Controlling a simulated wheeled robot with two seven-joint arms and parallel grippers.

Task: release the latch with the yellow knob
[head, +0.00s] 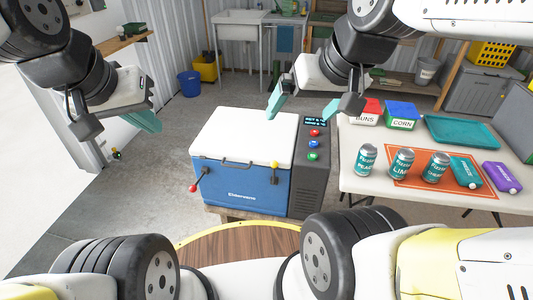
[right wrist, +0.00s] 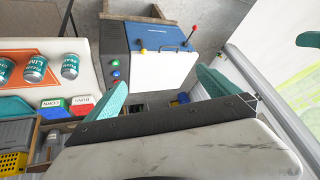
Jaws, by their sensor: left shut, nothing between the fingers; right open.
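A blue cooler (head: 240,187) with a white lid (head: 240,135) stands in the middle of the head view, lid down. The latch with the yellow knob (head: 274,164) is at the right of its front, knob up by the lid's edge. The knob also shows in the right wrist view (right wrist: 143,51). The other latch, with a red knob (head: 193,188), is at the left, its knob lower and outward. My right gripper (head: 301,114) is open and empty above the cooler's back right, apart from the knob. My left gripper (head: 148,121) is shut and empty, left of the cooler.
A dark panel with colored buttons (head: 314,144) adjoins the cooler's right side. A table (head: 352,185) at right holds several cans, red and green-blue boxes, a teal tray (head: 462,132) and bottles. A round wooden top (head: 240,245) is in front. Floor left of the cooler is clear.

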